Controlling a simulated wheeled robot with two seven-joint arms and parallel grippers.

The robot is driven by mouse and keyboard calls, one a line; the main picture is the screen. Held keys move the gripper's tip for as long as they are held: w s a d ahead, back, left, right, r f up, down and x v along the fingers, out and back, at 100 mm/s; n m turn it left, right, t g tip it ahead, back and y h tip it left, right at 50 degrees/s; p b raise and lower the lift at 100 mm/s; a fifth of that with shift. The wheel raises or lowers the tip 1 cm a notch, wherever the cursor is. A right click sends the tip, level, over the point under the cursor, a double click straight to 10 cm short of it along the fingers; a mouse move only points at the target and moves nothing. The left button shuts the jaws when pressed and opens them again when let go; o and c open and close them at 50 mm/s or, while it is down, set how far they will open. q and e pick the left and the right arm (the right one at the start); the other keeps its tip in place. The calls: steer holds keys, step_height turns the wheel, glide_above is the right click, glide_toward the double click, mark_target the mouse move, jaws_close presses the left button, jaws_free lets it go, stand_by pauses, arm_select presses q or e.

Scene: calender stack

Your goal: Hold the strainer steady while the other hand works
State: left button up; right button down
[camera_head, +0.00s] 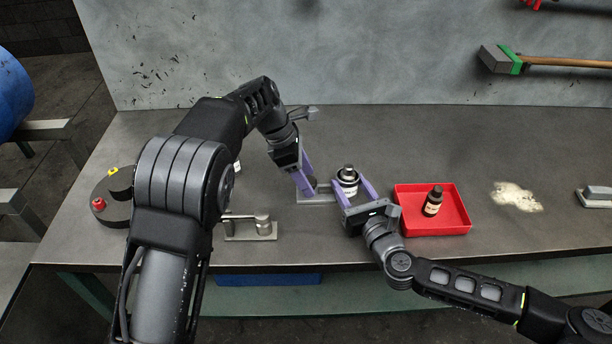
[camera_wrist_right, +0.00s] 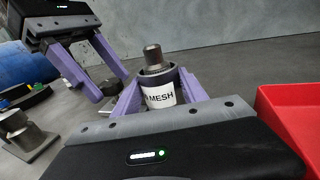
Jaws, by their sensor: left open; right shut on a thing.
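A dark, short cylinder with a white label reading "MESH" (camera_wrist_right: 161,96), which I take as the strainer, stands upright at the middle of the bench; it also shows in the head view (camera_head: 348,175). A narrower grey-brown piece rises from its top. My right gripper (camera_head: 352,188) is shut on it, one purple finger on each side, as the right wrist view shows. My left gripper (camera_head: 305,186) is open just left of the strainer, fingers pointing down, apart from it. A small grey piece lies by its fingertips; I cannot tell whether they touch.
A red tray (camera_head: 458,227) holding a dark bottle (camera_head: 433,202) stands close to the right. A pale spill (camera_head: 516,197) lies farther right. A metal bracket (camera_head: 250,232) sits at the front left. A round black base with red and yellow knobs (camera_head: 106,208) stands at the far left.

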arm_select(q)
steer(key=v, duration=1.2)
arm_select(e)
steer(key=c, duration=0.6)
jaws_free()
steer(key=shift+o, duration=0.2)
steer(key=v, duration=1.2)
arm_select(q)
steer(key=shift+f, duration=0.1)
